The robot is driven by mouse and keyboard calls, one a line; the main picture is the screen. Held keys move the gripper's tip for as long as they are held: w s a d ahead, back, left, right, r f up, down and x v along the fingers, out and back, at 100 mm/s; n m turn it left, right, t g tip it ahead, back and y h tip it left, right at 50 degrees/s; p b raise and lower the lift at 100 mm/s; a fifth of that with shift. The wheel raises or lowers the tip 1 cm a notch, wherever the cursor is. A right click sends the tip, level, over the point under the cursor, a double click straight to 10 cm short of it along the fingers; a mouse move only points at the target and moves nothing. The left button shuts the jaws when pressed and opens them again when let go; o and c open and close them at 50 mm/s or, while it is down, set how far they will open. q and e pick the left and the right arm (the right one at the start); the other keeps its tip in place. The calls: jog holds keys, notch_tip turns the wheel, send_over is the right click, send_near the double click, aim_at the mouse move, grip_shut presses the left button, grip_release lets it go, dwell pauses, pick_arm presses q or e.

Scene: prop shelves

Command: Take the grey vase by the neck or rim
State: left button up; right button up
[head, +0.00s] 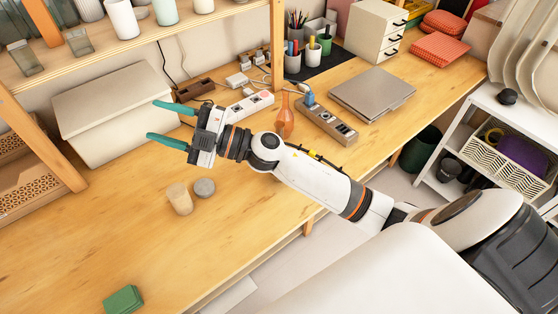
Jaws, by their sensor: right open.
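I cannot make out a thing that is clearly the grey vase. A small round grey object (204,187) stands on the wooden table beside a beige cup-like object (179,199); I see no neck on it. An orange-brown vase with a narrow neck (285,121) stands behind my right arm. On the upper shelf, a pale cylinder (122,19) and a grey vessel (89,9) are cut by the top edge. My right gripper (154,120) has teal fingers, spread apart and empty, pointing left before the large pale box. My left gripper is not in view.
The large pale box (118,118) stands at the back left under the shelf (150,36). A power strip (326,122) and a closed laptop (371,94) lie to the right. A green block (123,300) lies at the front.

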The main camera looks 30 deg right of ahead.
jog(key=s+a+f+n+g, duration=0.2)
jog(key=n+g, duration=0.7)
jog(key=m+g+h, duration=0.2)
jog(key=g+h, duration=0.3)
jog(key=h, duration=1.2)
send_over(279, 131)
jog(key=w, duration=0.1)
jog(key=f, duration=0.2)
jog(key=f+p, duration=0.1)
jog(key=f, duration=0.2)
jog(key=f+p, duration=0.2)
jog(key=f, duration=0.2)
jog(key=f+p, duration=0.2)
jog(key=f, duration=0.1)
jog(key=shift+d+f, duration=0.35)
jog(key=shift+d, duration=0.05)
jog(key=shift+f, duration=0.45)
jog(key=shift+c, duration=0.3)
